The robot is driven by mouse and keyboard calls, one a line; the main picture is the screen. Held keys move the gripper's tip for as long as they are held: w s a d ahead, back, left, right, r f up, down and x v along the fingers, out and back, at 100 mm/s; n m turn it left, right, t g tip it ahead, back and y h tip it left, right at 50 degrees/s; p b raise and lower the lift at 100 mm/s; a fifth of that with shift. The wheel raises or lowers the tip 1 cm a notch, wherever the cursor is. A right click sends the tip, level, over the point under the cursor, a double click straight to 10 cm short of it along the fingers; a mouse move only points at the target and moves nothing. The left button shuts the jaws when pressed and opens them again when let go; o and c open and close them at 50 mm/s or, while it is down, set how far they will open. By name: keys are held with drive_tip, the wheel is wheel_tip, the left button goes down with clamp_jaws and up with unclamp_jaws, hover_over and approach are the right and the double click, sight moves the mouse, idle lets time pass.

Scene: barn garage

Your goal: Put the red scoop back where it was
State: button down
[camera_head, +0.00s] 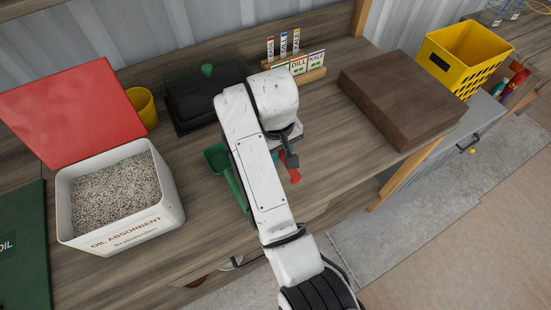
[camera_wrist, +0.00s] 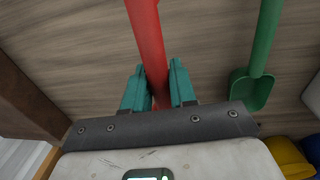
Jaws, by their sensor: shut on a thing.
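The red scoop (camera_wrist: 146,32) shows as a red handle running between the teal fingers of my gripper (camera_wrist: 158,85) in the wrist view. The fingers are shut on the handle. In the head view only a small red part of the scoop (camera_head: 290,172) shows beside my wrist over the bench, and the rest is hidden by my arm. A green scoop (camera_head: 215,158) lies on the bench left of my arm. It also shows at the right of the wrist view (camera_wrist: 252,88). I cannot tell whether the red scoop touches the bench.
An open white bin (camera_head: 130,232) of oil absorbent granules with a red lid (camera_head: 70,112) stands at the left. A yellow cup (camera_head: 143,108), a dark lidded box (camera_head: 205,90) and seed packets (camera_head: 298,66) are behind. A brown block (camera_head: 398,98) is at the right.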

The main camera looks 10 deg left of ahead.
drive_tip(key=w+f, duration=0.1)
drive_tip(key=w+a+f, duration=0.1)
drive_tip(key=f, duration=0.1)
drive_tip(key=shift+w+a+f, duration=0.1)
drive_tip(key=shift+w+a, duration=0.1)
drive_tip(key=shift+w, duration=0.15)
drive_tip(key=shift+w+f, duration=0.1)
drive_tip(key=shift+f, duration=0.25)
drive_tip(key=shift+f+p, duration=0.5)
drive_tip(key=shift+f, duration=0.9)
drive_tip(key=shift+f, duration=0.1)
drive_tip(key=c, duration=0.9)
unclamp_jaws()
drive_tip(key=r, duration=0.4)
drive_tip(key=r+b, duration=0.1)
drive_tip(key=r, duration=0.3)
drive_tip(key=s+a+r, duration=0.1)
drive_tip(key=r, duration=0.3)
drive_tip(key=shift+r+b, duration=0.15)
drive_tip(key=shift+b, duration=0.2)
